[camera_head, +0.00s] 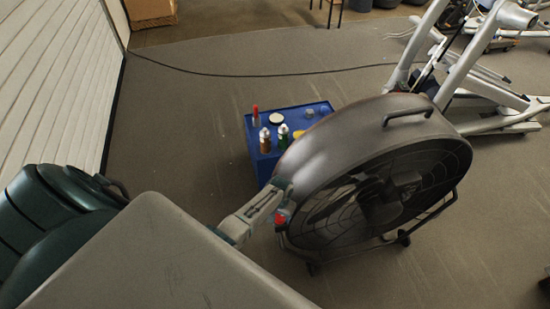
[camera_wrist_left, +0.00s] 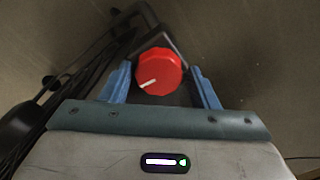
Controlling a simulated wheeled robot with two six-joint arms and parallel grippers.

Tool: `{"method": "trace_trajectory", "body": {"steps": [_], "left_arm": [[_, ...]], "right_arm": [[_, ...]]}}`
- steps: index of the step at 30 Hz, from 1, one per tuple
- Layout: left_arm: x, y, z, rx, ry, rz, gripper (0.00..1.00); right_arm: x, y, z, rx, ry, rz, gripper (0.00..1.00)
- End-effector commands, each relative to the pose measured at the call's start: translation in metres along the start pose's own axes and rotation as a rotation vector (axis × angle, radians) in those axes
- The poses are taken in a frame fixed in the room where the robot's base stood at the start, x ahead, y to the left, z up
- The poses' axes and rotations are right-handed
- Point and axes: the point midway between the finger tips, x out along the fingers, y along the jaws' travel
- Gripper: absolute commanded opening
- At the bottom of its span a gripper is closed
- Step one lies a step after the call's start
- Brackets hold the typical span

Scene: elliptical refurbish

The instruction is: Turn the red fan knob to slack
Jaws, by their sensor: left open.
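The red fan knob (camera_wrist_left: 158,72) is a round red dial with a white pointer line. In the left wrist view the line points toward the lower left. In the head view the knob (camera_head: 281,218) shows at the left lower rim of the large black drum fan (camera_head: 335,145). My left gripper (camera_wrist_left: 164,88) is open, with one blue finger on each side of the knob and a gap visible on both sides. In the head view my left gripper (camera_head: 283,200) is beside the fan's rim. My right gripper is not in view.
A blue cart (camera_head: 258,168) with bottles and cans stands behind the fan. An elliptical machine (camera_head: 455,60) stands at the back right. A black cable (camera_head: 230,75) crosses the floor. A dark green rounded object (camera_head: 60,225) is at the left.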

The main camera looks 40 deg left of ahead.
Motion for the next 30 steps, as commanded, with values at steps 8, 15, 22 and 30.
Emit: {"method": "trace_trajectory", "body": {"steps": [8,15,22,30], "left_arm": [[0.001,0.001,0.0,0.026,0.001,0.002,0.55],[0.003,0.001,-0.001,0.227,0.003,0.001,0.55],[0.003,0.0,0.0,0.498,0.002,0.001,0.55],[0.004,0.0,-0.001,0.814,0.003,0.0,0.55]], "right_arm": [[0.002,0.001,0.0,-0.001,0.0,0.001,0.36],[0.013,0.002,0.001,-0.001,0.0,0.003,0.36],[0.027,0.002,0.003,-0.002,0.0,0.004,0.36],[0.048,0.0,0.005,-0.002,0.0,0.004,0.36]]}}
